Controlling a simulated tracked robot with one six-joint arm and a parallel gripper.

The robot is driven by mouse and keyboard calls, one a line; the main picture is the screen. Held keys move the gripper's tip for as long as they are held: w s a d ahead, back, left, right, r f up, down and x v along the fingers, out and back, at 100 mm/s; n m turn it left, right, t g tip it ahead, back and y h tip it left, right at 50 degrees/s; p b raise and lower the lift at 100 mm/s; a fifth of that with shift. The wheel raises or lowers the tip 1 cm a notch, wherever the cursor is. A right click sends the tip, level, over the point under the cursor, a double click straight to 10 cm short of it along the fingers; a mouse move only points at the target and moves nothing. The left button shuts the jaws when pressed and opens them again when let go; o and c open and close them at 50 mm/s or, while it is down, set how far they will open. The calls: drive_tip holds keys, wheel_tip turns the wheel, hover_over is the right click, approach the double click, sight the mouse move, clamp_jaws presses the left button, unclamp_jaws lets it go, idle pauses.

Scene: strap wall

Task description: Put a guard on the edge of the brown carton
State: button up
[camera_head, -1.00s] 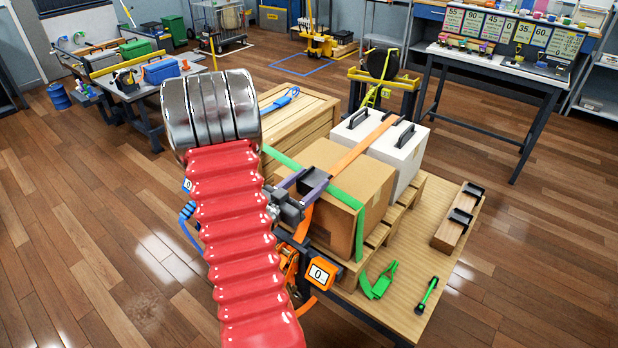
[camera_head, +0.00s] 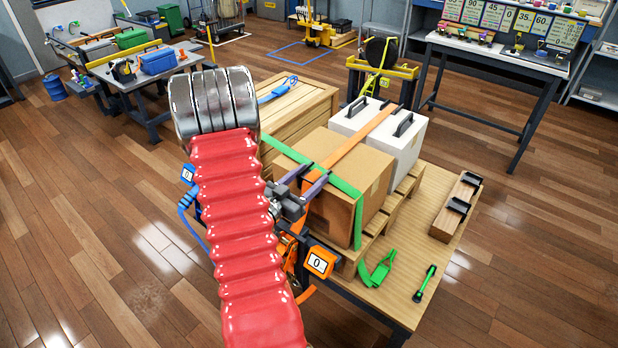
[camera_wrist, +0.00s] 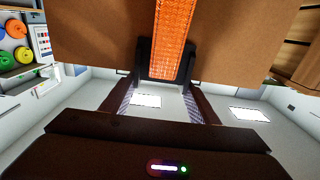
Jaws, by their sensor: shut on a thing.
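The brown carton (camera_head: 340,205) sits on a pallet on the table. An orange strap (camera_head: 355,150) and a green strap (camera_head: 345,187) cross it. My gripper (camera_head: 308,178) is at the carton's near top edge, its two fingers either side of the orange strap. In the wrist view, my gripper (camera_wrist: 160,98) is shut on a dark guard (camera_wrist: 143,65) at the carton (camera_wrist: 95,35) edge. The orange strap (camera_wrist: 172,40) covers the guard's middle, apparently passing over it. Whether the guard is fully seated is unclear.
White cases (camera_head: 408,140) stand behind the carton, a wooden crate (camera_head: 300,105) to its left. A wooden block (camera_head: 453,215) with black guards (camera_head: 456,206), a green buckle (camera_head: 378,272) and a green-ended tool (camera_head: 424,284) lie on the table (camera_head: 405,305). An orange tag reading 0 (camera_head: 318,262) hangs below my gripper.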

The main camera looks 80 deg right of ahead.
drive_tip(key=o, duration=1.1)
drive_tip(key=shift+a, duration=0.1)
drive_tip(key=shift+v, duration=6.85)
drive_tip(key=shift+w, duration=0.1)
drive_tip(key=shift+w, duration=0.1)
